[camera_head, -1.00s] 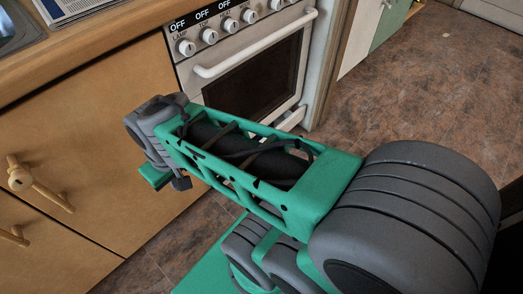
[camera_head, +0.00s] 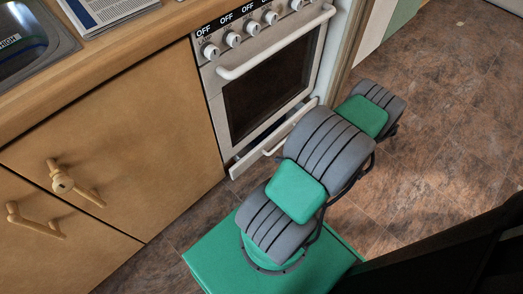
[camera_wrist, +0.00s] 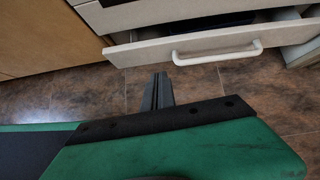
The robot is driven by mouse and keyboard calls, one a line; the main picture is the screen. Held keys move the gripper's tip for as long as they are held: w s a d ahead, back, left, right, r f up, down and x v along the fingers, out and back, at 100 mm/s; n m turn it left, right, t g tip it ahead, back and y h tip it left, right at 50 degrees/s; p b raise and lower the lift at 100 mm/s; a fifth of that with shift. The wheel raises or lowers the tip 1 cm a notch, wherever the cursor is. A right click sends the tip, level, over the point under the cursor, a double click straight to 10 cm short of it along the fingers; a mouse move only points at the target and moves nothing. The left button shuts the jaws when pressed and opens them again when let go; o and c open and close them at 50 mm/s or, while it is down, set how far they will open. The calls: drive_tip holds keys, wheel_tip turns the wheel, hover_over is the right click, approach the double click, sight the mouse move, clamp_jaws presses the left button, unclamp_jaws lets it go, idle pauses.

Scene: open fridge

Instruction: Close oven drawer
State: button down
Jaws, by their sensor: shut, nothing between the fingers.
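The oven drawer (camera_head: 246,158) is the low white front under the oven door, pulled out. In the wrist view the drawer front (camera_wrist: 135,54) spans the upper part, with a curved white handle (camera_wrist: 217,56) and a dark gap behind its top edge. My gripper (camera_wrist: 160,76) is shut and empty, its dark fingers pointing toward the drawer front with floor showing between them in the picture. I cannot tell the exact distance. In the head view my arm hides the gripper and the drawer's right part.
The oven door (camera_head: 268,88) is shut, with a white handle (camera_head: 275,45) and knobs above. A wooden cabinet (camera_head: 120,130) with protruding handles stands left of the oven. Brown tiled floor (camera_head: 440,130) is open at the right. A sink (camera_head: 25,45) and papers lie above.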

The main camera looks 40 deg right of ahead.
drive_tip(key=m, duration=0.1)
drive_tip(key=b, duration=0.5)
approach(257, 152)
drive_tip(key=shift+x, duration=2.9)
